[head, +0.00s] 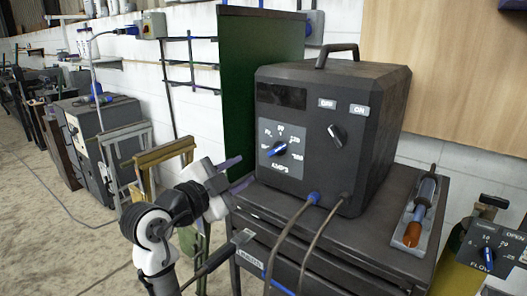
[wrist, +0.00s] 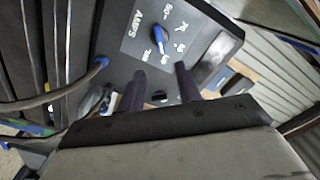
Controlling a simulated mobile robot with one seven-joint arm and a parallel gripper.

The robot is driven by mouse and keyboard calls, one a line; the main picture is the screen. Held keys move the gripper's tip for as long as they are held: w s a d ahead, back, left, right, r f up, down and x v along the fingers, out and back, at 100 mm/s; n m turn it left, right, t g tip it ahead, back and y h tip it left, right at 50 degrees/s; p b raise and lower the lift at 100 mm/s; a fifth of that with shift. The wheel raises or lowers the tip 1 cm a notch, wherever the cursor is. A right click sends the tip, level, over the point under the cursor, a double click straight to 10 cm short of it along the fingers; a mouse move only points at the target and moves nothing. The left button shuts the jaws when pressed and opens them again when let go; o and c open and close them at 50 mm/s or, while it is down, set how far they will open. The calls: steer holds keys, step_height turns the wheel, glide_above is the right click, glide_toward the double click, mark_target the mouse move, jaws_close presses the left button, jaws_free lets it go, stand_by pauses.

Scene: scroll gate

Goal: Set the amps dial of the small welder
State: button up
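The small welder (head: 360,90) is a black box with a top handle, standing on a dark cabinet. Its amps dial (head: 278,148), a knob with a blue pointer, sits on a grey marked panel on the front. The dial also shows in the wrist view (wrist: 158,38), beyond my fingertips. I cannot tell its exact setting. My gripper (head: 232,172) is left of and a little below the dial in the head view, apart from it. In the wrist view my gripper (wrist: 160,70) has two dark fingers spread with a gap between them, holding nothing.
A black OFF/ON switch (head: 337,135) is right of the dial. A cable with a blue connector (head: 313,198) leaves the lower front. A green panel (head: 262,75) stands behind left. A tool in a tray (head: 420,210) lies right on the cabinet (head: 375,250). A FLOW dial (head: 488,255) is lower right.

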mark_target(276, 151)
steer(key=p+x, duration=0.3)
steer(key=x, duration=0.9)
steer(key=shift+w+d, duration=0.2)
steer(key=shift+w, duration=0.05)
steer(key=shift+c, duration=0.2)
jaws_close()
